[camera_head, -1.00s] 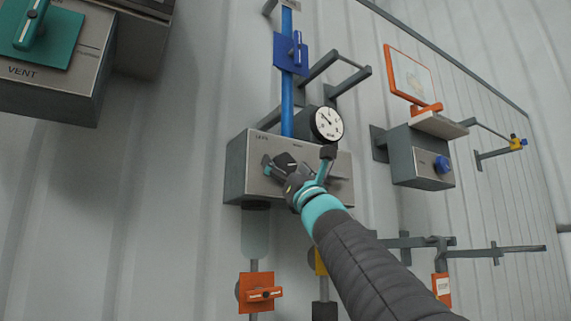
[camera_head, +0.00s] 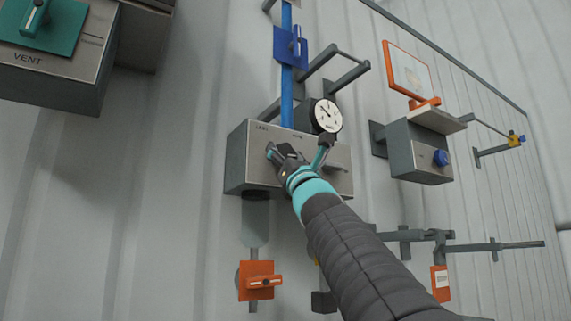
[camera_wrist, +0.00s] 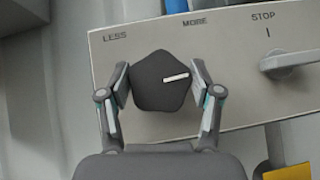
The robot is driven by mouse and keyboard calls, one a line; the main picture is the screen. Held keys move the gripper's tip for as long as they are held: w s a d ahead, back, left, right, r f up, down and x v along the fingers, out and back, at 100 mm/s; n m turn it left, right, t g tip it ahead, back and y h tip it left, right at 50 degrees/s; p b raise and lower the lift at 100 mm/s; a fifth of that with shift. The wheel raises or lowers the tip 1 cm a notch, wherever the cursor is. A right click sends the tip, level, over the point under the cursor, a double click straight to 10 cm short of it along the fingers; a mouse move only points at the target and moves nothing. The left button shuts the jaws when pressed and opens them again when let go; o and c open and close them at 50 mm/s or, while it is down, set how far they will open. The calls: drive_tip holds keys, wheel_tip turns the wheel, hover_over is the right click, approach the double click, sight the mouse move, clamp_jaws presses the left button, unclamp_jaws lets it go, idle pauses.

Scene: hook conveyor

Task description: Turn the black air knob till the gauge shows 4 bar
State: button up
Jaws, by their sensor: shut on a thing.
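The black knob (camera_wrist: 158,82) sits on the front of a grey panel box (camera_head: 240,160), under the words LESS and MORE. My gripper (camera_wrist: 163,88) is shut on the knob, one finger pad against each side. A white pointer line on the knob points right and slightly up in the wrist view. In the head view my gripper (camera_head: 282,155) covers most of the knob. The round white gauge (camera_head: 327,116) stands above the box. Its dark needle shows, but the numbers are too small to read.
A STOP lever (camera_wrist: 290,61) is right of the knob on the same panel. A blue pipe with a blue valve (camera_head: 290,47) rises above the box. An orange valve (camera_head: 260,282) hangs below. A second box with a blue knob (camera_head: 441,158) is to the right.

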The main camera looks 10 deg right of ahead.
drive_tip(key=shift+a+f+m+h+b, duration=0.1)
drive_tip(key=shift+m+h+b, duration=0.85)
drive_tip(key=shift+m+h, duration=0.25)
drive_tip(key=shift+f+m+h+b, duration=0.1)
drive_tip(key=shift+m+h+b, duration=0.85)
drive_tip(key=shift+m+h, duration=0.2)
drive_tip(key=m+h, duration=0.2)
drive_tip(key=m, duration=0.1)
drive_tip(key=shift+w+r+g+h+b, duration=0.1)
drive_tip(key=shift+r+g+h+b, duration=0.05)
drive_tip(key=shift+g+h+b, duration=0.2)
drive_tip(key=m+g+h+p, duration=0.1)
drive_tip(key=m+h, duration=0.1)
drive_tip(key=m, duration=0.1)
drive_tip(key=m+g+h+p, duration=0.1)
drive_tip(key=m+h, duration=0.1)
drive_tip(key=m, duration=0.1)
drive_tip(key=shift+r+g+p, duration=0.2)
drive_tip(key=shift+g+p, duration=0.15)
drive_tip(key=shift+f+m+g+h+p, duration=0.1)
drive_tip(key=shift+m+g+h+p, duration=0.75)
drive_tip(key=shift+m, duration=0.5)
drive_tip(key=shift+f+m+g, duration=0.2)
drive_tip(key=shift+m+g, duration=0.05)
drive_tip(key=shift+m, duration=0.15)
drive_tip(key=o, duration=1.1)
drive_tip(key=shift+o, duration=0.2)
drive_tip(key=shift+r+p, duration=0.1)
drive_tip(key=shift+p, duration=0.2)
